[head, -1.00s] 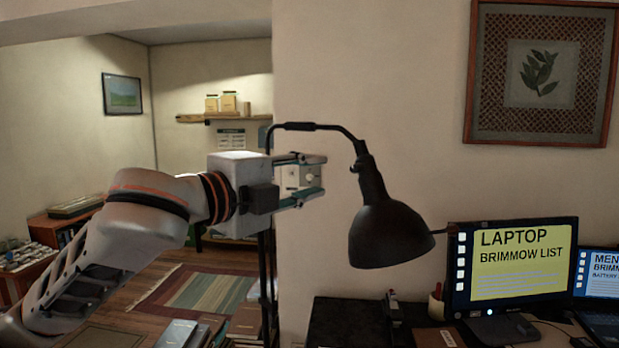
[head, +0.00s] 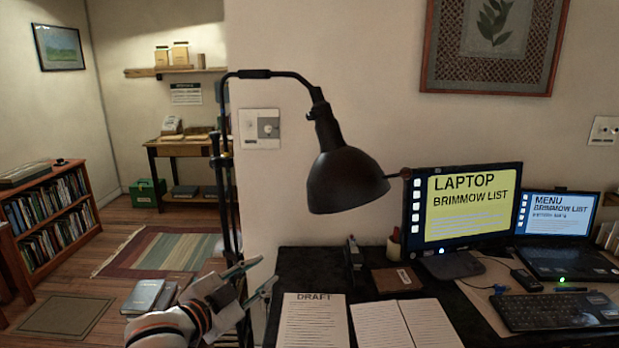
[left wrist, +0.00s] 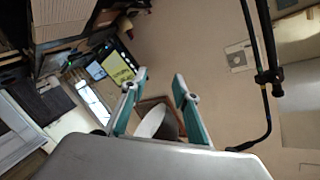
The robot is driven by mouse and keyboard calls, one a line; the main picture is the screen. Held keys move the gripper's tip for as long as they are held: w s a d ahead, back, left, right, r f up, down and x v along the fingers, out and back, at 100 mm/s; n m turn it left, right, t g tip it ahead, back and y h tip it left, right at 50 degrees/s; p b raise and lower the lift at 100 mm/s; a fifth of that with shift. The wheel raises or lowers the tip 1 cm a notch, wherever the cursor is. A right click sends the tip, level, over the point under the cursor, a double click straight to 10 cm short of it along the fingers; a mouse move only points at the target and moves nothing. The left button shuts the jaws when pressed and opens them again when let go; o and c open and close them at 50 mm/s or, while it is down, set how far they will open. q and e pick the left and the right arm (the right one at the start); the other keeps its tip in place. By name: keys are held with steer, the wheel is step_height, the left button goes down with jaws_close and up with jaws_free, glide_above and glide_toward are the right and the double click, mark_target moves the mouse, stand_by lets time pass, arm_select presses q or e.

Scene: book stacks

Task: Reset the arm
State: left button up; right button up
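My left gripper (head: 257,280) shows low in the head view, left of the desk's front-left corner and beside the lamp's dark stand. Its two fingers are spread apart with nothing between them. In the left wrist view the teal fingers (left wrist: 155,105) also stand apart and empty. The black desk lamp (head: 345,180) hangs over the desk, above and to the right of the gripper. My right gripper is in neither view.
The dark desk (head: 465,306) holds papers (head: 312,322), a monitor (head: 462,210), a laptop (head: 553,230) and a keyboard (head: 555,311). The lamp stand (head: 226,190) rises close to my left gripper. Books (head: 144,296) lie left of it. A bookcase (head: 50,220) stands at the far left, with open floor before it.

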arm_select(q)
steer(key=s+a+f+n+y, duration=0.1)
steer(key=s+a+f+n, duration=0.15)
steer(key=f, duration=0.55)
steer(key=s+a+f+n+y, duration=0.1)
steer(key=s+f+n, duration=0.15)
steer(key=f, duration=0.55)
steer(key=s+a+f+n+g+y, duration=0.1)
steer(key=s+a+f, duration=0.3)
steer(key=s+f, duration=0.7)
steer(key=s+a+f+n+g+y, duration=0.2)
steer(key=s+a+f+n, duration=0.1)
steer(key=s+f, duration=0.9)
steer(key=shift+s+a+n+g+y, duration=0.3)
steer(key=shift+s+a+g, duration=0.15)
steer(key=shift+s, duration=0.2)
